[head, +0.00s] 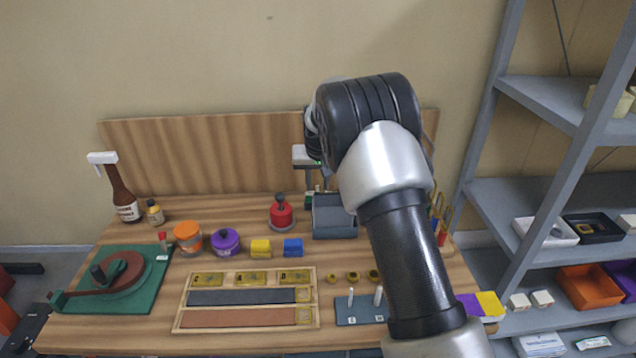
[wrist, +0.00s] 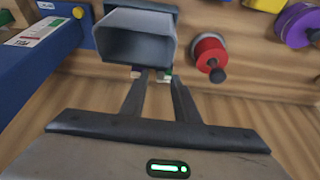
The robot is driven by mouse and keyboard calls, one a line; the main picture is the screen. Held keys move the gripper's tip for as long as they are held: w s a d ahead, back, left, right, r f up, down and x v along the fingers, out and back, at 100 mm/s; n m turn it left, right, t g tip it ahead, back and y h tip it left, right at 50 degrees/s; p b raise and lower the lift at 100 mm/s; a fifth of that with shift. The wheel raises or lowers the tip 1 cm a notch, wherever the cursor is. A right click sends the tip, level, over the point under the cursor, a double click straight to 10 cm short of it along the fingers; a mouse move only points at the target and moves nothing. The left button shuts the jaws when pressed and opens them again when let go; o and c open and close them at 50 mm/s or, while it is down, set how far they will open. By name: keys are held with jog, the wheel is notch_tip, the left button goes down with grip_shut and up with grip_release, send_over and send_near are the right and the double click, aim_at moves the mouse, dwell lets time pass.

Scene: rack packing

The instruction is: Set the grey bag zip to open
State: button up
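A grey box-like holder (head: 335,217) with an open top stands near the back of the bench; it also shows in the wrist view (wrist: 138,42). No zip or slider can be made out on it, and I cannot tell if it is the grey bag. A dark grey strip (head: 240,297) with a yellow end piece lies in a wooden frame at the front; its role is unclear too. My gripper (head: 317,188) points down behind the holder, fingers apart.
A red knobbed pot (head: 281,212) stands left of the holder, with yellow (head: 260,249) and blue (head: 292,248) blocks in front. A wooden back panel (head: 200,155) rises behind. A grey shelf rack (head: 545,195) stands at the right. My arm hides the bench's right part.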

jog(key=b+v, duration=0.1)
jog(key=v, duration=1.6)
jog(key=shift+r, duration=0.25)
jog(key=shift+s, duration=0.1)
jog(key=s+d+r, duration=0.3)
jog(key=s+r, duration=0.1)
jog(key=s, duration=0.6)
jog(key=s+d+r, duration=0.4)
jog(key=s, duration=0.6)
jog(key=s+d+f, duration=0.1)
jog(key=s+f, duration=0.1)
jog(key=s, duration=0.7)
jog(key=s+d+f+t, duration=0.1)
jog(key=s+f, duration=0.2)
jog(key=s, duration=0.6)
jog(key=shift+f, duration=0.2)
